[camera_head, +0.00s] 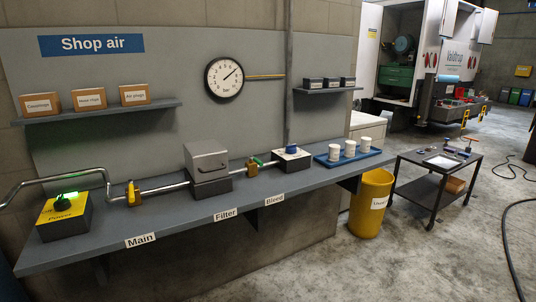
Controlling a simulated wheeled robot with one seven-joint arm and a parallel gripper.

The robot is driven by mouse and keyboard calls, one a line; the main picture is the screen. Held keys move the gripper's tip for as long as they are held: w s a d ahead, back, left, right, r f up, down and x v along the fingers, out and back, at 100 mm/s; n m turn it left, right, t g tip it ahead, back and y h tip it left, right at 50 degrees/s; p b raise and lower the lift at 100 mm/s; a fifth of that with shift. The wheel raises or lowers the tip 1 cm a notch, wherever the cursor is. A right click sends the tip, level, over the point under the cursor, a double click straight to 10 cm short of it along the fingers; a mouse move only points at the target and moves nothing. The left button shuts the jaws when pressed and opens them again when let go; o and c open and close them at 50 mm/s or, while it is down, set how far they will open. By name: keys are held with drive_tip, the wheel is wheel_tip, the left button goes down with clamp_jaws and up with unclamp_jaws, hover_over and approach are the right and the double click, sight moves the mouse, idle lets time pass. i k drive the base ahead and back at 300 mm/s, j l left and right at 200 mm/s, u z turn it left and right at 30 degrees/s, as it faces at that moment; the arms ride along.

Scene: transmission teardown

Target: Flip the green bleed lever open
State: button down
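A small valve with a green lever (256,162) sits on the pipe between the grey filter box (207,168) and a white-topped block with a blue knob (291,152). The lever is small here, and I cannot tell its exact angle. The "Bleed" label (275,200) is on the bench's front edge, below and right of the valve. My gripper is not in view.
The grey bench (180,222) also carries a yellow power box (64,212), a yellow main valve (131,192) and a blue tray (343,162) with white cups. A yellow bin (370,218) stands at its right end. A gauge (224,78) hangs above.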

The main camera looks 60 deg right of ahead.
sight(251, 156)
drive_tip(key=z, duration=1.15)
